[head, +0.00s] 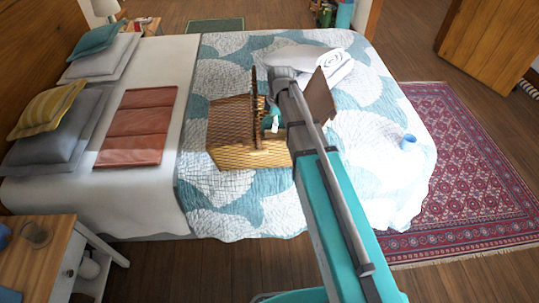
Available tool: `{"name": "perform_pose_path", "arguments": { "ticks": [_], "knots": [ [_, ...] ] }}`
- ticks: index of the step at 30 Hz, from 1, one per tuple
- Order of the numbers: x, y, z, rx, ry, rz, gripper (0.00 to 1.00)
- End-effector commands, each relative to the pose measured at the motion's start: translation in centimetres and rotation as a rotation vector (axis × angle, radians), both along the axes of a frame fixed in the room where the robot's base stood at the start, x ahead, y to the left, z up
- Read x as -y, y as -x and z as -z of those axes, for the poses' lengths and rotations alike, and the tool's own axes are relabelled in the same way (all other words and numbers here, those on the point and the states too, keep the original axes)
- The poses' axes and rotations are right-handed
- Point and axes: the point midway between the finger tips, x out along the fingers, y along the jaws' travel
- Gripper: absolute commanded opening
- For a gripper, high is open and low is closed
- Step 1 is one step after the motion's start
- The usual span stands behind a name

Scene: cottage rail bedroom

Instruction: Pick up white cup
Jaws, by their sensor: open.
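I cannot make out a white cup for sure. A small white and teal shape (272,124) shows inside the open wicker picnic basket (250,155) on the bed; it is too small and too covered to name. A small light-blue cup (408,142) stands on the quilt near the right side of the bed. My arm rises from the bottom of the view and bends just past the basket. My gripper cannot be made out; my arm and the basket lids hide that area.
The bed (225,195) has a patterned quilt, a folded rust blanket (137,125) and several pillows. White folded linen (333,68) lies at its far right. A nightstand (50,260) with a glass (37,235) stands lower left. A red rug (455,165) covers floor at right.

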Motion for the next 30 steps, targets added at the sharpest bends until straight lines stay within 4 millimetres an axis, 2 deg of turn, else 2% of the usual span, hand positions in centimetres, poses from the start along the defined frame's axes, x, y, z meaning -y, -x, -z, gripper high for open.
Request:
{"name": "perform_pose_path", "arguments": {
  "ticks": [17, 30],
  "knots": [
    [-0.2, -0.2, 0.5, 0.003, -0.002, -0.024, 1.0],
    [-0.5, -0.2, 3.6, 0.003, -0.002, -0.023, 1.0]
  ]
}}
